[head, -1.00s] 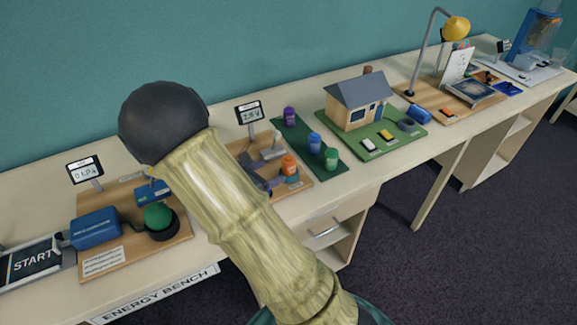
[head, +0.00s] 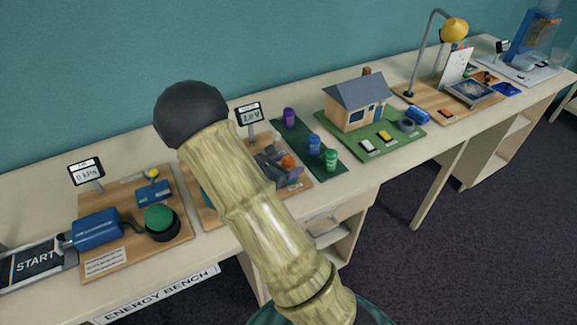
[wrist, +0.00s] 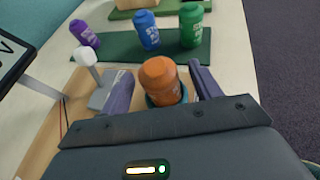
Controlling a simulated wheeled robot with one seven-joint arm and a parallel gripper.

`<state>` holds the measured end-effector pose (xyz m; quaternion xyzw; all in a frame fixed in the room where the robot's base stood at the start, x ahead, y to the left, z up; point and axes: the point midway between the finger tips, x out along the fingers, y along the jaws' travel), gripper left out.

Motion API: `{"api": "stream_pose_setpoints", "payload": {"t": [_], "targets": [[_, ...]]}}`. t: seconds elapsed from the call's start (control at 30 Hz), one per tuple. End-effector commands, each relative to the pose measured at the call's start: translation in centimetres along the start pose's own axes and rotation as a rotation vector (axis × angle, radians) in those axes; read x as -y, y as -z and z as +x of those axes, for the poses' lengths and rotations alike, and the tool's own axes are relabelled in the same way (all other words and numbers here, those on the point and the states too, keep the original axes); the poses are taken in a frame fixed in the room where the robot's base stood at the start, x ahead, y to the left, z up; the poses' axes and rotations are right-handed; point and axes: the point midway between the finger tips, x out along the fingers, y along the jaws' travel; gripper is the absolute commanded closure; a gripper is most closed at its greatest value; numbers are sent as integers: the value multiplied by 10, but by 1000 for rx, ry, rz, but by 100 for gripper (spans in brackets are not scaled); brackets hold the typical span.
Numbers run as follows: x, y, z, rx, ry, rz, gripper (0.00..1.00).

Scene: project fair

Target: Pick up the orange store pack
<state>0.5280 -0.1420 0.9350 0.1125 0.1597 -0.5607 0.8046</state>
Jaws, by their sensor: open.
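The orange store pack (wrist: 160,80) stands upright in a dark ring-like holder on a wooden board. In the wrist view it lies between the two open fingers of my gripper (wrist: 162,88), with a gap seen on the right side. In the head view the orange pack (head: 288,161) is partly hidden by my gripper (head: 279,166), which is at it. The gripper is open. I cannot tell whether a finger touches the pack.
Purple (wrist: 84,33), blue (wrist: 147,30) and green (wrist: 191,26) packs stand on a green mat (wrist: 118,46) beyond. A pale round-topped post (wrist: 86,56) stands close by the left finger. A meter display (head: 249,114) stands behind the board. A model house (head: 355,101) is farther right.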

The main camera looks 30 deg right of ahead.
Motion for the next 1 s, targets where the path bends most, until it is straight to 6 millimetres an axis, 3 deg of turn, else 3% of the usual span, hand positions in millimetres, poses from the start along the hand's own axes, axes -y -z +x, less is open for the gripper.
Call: {"api": "stream_pose_setpoints", "payload": {"t": [0.1,0.6,0.87,0.9,1.0], "targets": [[1,0,9,0,2,0,37],[1,0,9,0,1,0,37],[0,0,8,0,0,0,86],[0,0,8,0,0,0,90],[0,0,8,0,0,0,90]]}}
